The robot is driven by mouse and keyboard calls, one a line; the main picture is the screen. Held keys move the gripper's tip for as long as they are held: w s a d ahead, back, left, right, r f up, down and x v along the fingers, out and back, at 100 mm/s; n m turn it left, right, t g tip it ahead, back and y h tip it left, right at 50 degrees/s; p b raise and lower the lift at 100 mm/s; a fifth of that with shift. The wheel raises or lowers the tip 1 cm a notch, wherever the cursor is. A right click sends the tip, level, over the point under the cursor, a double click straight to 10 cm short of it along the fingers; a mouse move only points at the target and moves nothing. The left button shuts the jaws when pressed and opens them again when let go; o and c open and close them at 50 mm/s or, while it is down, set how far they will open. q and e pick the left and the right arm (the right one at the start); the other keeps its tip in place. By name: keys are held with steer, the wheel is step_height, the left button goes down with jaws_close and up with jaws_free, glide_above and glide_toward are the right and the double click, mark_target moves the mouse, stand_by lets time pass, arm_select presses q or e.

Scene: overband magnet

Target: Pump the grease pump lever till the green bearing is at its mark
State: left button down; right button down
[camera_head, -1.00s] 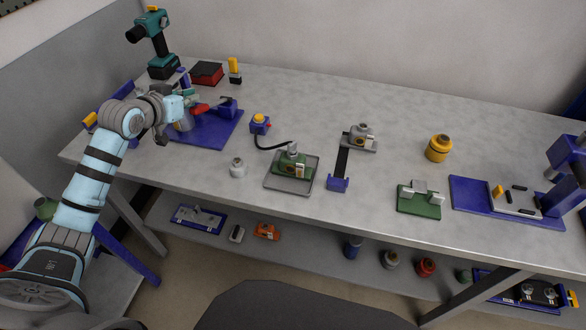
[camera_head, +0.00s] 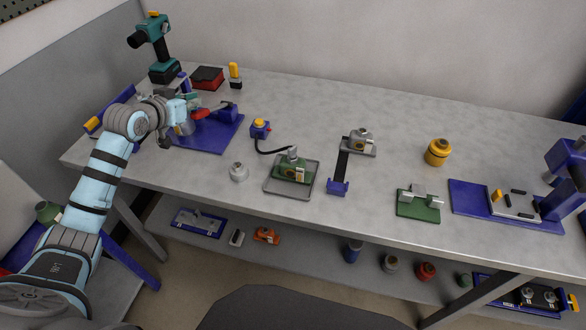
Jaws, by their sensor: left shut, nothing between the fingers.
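The red-gripped lever (camera_head: 200,114) stands over a blue base plate (camera_head: 213,142) at the back left of the bench, its grey bar reaching a blue block (camera_head: 228,112). My left gripper (camera_head: 191,105) is shut and empty, close beside the red grip; whether it touches cannot be told. A green bearing housing (camera_head: 290,174) sits in a grey tray (camera_head: 271,188) at the bench's middle. A black hose runs to it from a blue block with a yellow cap (camera_head: 260,125). Its small gauge face is too small to read. My right gripper is not in view.
A teal drill (camera_head: 160,50) and a red-black box (camera_head: 207,77) stand behind my left arm. A yellow canister (camera_head: 438,152) and a green fixture (camera_head: 418,203) stand to the right. Bench surface is free between them.

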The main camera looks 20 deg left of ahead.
mark_target(193, 118)
arm_select(q)
steer(key=shift+f, duration=0.1)
stand_by(0.4)
step_height(193, 118, down, 6)
steer(key=s+b, duration=0.1)
steer(key=s, duration=0.1)
stand_by(1.2)
steer(key=shift+s, duration=0.1)
steer(key=shift+w+r+p, duration=0.15)
steer(key=shift+r+p, duration=0.3)
steer(key=shift+r, duration=0.15)
steer(key=shift+w+r+p, duration=0.15)
steer(key=shift+r+p, duration=0.25)
steer(key=shift+r, duration=0.2)
steer(key=shift+w+r+p, duration=0.25)
steer(key=shift+r+p, duration=0.35)
steer(key=shift+r, duration=0.05)
steer(key=shift+w+r+p, duration=0.3)
steer(key=shift+r+p, duration=0.3)
steer(key=shift+r, duration=0.05)
steer(key=shift+w+r+p, duration=0.25)
steer(key=shift+r+p, duration=0.35)
steer(key=shift+r, duration=0.05)
